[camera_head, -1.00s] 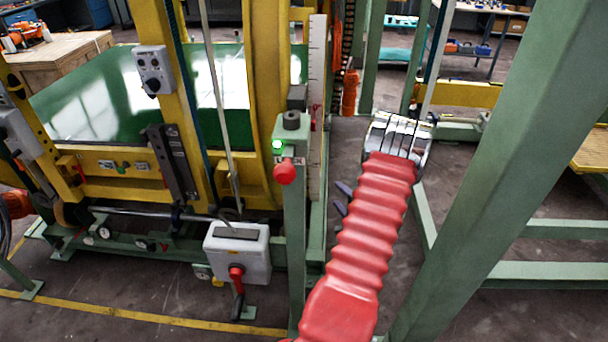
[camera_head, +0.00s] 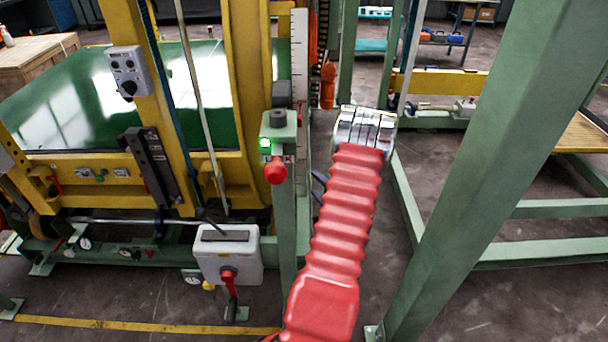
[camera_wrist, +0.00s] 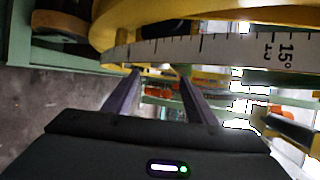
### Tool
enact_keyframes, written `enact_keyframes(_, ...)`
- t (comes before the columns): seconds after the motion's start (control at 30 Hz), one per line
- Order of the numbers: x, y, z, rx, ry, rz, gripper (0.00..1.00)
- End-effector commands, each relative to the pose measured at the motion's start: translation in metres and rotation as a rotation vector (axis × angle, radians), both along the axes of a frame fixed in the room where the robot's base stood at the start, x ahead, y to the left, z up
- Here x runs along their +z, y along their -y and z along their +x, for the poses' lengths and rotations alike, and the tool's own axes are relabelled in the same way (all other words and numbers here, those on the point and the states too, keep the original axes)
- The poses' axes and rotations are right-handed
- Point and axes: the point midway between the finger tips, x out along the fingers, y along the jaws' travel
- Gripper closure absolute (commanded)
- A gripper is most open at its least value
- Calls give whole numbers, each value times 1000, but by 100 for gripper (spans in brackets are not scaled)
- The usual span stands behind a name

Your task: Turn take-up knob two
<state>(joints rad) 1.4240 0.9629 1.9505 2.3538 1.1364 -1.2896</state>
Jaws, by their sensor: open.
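My gripper shows in the wrist view (camera_wrist: 159,75), its two dark fingers apart with nothing between them. They point toward a yellow curved frame (camera_wrist: 120,28) bearing a white degree scale (camera_wrist: 200,50), with "15°" readable. In the head view my gripper is mostly hidden; a dark finger tip shows left of my red arm, just right of the green post. No knob is labelled take-up two, so I cannot tell which it is. A black knob (camera_head: 128,88) sits on a grey control box at upper left. Small gauges or knobs (camera_head: 125,251) line the lower green rail.
A green post (camera_head: 285,205) with a red button (camera_head: 275,170) and lit green lamp stands left of my arm. A thick slanted green beam (camera_head: 480,140) stands close on the right.

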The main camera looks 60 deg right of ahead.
Motion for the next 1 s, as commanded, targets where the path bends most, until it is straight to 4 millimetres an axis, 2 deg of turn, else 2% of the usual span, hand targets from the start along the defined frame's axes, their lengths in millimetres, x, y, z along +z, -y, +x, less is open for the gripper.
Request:
enact_keyframes(0.6, -25, 56, 69, 3, -1, 0, 49)
enact_keyframes(0.8, -30, 66, 82, 2, -1, 0, 49)
enact_keyframes(1.0, -30, 69, 85, 2, 1, 0, 49)
